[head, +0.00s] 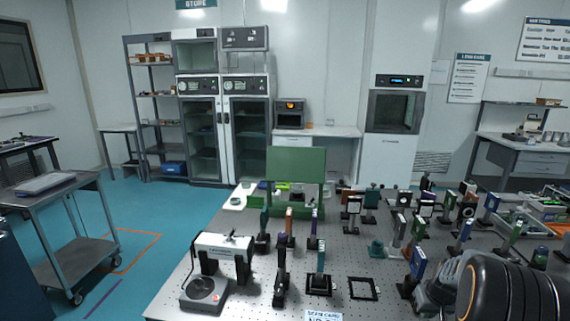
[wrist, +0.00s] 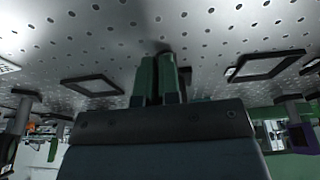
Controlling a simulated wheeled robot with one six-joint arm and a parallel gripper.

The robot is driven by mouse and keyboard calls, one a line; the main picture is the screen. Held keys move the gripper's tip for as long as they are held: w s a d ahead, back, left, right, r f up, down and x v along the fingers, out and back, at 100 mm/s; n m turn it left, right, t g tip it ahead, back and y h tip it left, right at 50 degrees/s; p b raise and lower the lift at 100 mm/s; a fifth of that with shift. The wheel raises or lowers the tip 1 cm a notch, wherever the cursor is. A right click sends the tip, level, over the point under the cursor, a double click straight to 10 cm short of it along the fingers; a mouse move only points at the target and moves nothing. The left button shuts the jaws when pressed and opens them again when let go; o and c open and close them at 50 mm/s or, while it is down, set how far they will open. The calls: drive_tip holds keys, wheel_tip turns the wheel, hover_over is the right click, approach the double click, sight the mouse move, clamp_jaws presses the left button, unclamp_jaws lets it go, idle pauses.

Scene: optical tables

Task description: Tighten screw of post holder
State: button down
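Several post holders with upright optics stand on the perforated optical table (head: 215,262) in the head view. A black one (head: 281,284) and one with a teal upper part (head: 319,283) are near the front; another (head: 416,270) is close to my arm at the lower right. I cannot tell which one the task means, and no screw is clear. In the wrist view, my gripper (wrist: 157,76) points at the tabletop with its two green fingers close together, only a thin line between them. I see nothing held. A dark shape behind the fingertips is mostly hidden.
Black square frames lie on the table, one near the front (head: 364,279); two show in the wrist view (wrist: 92,85). A device with a round dial (head: 203,292) sits at the front left. Optics crowd the right side. The floor at left is partly clear beside a cart (head: 72,258).

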drive_tip(key=shift+s+f, duration=0.45)
drive_tip(key=shift+f, duration=0.1)
drive_tip(key=shift+d+r, duration=0.1)
drive_tip(key=shift+r, duration=0.5)
wheel_tip(320, 180, up, 5)
drive_tip(key=p, duration=0.3)
drive_tip(key=shift+w+r, duration=0.15)
